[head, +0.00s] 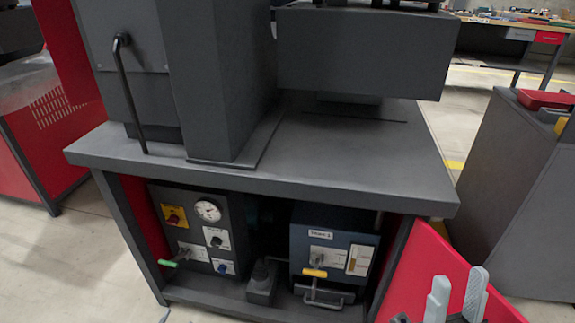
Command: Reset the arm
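My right gripper (457,292) shows at the bottom right edge. Its two grey fingers point up and stand apart with nothing between them, in front of a red panel (420,270). The rest of my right arm is almost wholly out of the picture. My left gripper is not in view. A dark grey machine table (300,165) stands in front of me, to the left of the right gripper.
Under the tabletop are a control box with a round gauge (208,211) and a blue-grey box with a yellow-tipped handle (314,273). The red panel juts out at the right. A grey cabinet (505,165) stands farther right. Pale floor (70,265) is clear at left.

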